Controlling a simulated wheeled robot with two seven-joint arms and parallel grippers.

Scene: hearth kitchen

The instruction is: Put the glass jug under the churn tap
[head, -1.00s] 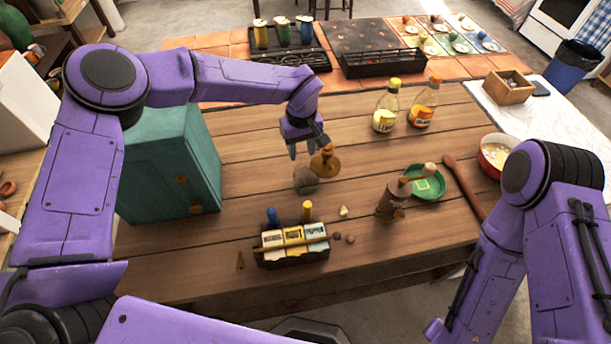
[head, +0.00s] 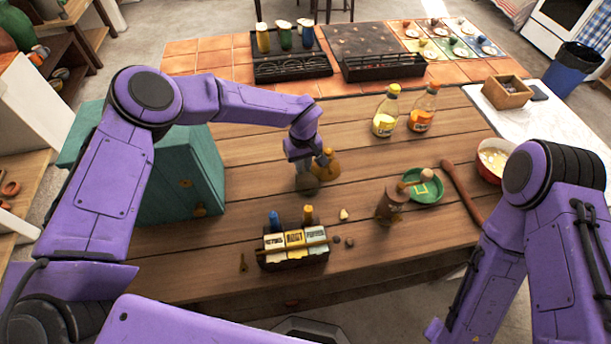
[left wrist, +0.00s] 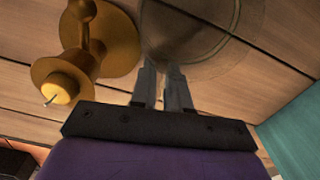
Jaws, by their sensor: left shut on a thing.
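The glass jug (head: 307,184) stands on the wooden table, mostly hidden by my gripper in the head view. In the left wrist view the see-through jug (left wrist: 195,35) lies at the fingertips. My left gripper (head: 303,168) is shut on it; the fingers also show in the left wrist view (left wrist: 163,85). The churn (head: 390,205) is a small brown wooden vessel to the right of the jug, nearer to me. Its tap is too small to make out clearly. My right gripper is out of view; only the right arm shows.
A brass candlestick (head: 327,165) stands close beside the jug. A green dish (head: 437,185) sits just behind the churn. A box of labelled cards (head: 295,247) stands at the front, and a teal cabinet (head: 172,180) at left. Two bottles (head: 385,112) (head: 424,108) stand behind.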

